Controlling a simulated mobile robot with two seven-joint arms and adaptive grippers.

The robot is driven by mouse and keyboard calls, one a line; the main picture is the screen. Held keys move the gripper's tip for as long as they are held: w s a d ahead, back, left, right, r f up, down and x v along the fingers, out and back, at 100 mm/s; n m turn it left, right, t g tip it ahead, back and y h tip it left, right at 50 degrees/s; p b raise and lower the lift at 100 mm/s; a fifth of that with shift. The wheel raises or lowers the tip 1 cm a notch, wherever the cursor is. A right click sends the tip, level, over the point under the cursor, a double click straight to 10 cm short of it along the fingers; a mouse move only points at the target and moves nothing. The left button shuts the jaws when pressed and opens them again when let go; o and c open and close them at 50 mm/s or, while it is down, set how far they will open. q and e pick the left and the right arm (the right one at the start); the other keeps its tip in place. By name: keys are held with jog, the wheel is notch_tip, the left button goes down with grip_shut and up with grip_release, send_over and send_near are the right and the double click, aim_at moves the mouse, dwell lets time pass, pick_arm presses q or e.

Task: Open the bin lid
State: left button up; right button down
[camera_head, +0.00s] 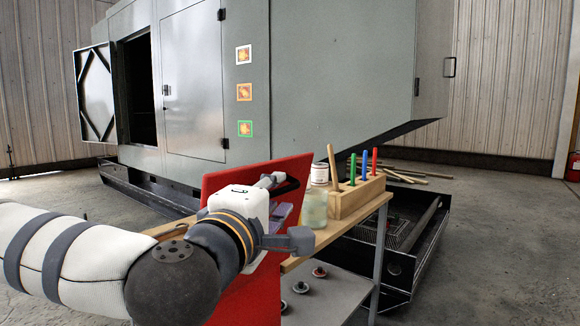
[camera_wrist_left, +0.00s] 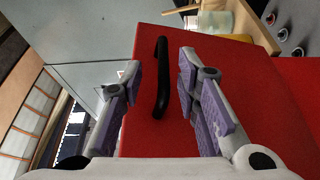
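The red bin (camera_head: 245,305) stands in front of me, partly hidden by my left arm. Its red lid (camera_head: 235,178) shows as a tilted panel behind my left gripper; how far it is raised I cannot tell. A black bar handle (camera_wrist_left: 161,80) is fixed on the red lid face (camera_wrist_left: 240,85) in the left wrist view. My left gripper (camera_head: 284,211) is at the lid. In the left wrist view its fingers (camera_wrist_left: 160,70) are open with the handle between them, and gaps show on both sides. My right gripper is in no view.
Right of the bin is a wooden-topped table (camera_head: 345,220) with a glass jar (camera_head: 314,208) and a wooden holder (camera_head: 358,197) of coloured sticks, close to my gripper. A large grey enclosure (camera_head: 320,80) stands behind.

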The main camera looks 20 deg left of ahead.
aim_at(261, 176)
pick_arm(q)
jog(key=w, duration=0.4)
jog(key=shift+f, duration=0.1)
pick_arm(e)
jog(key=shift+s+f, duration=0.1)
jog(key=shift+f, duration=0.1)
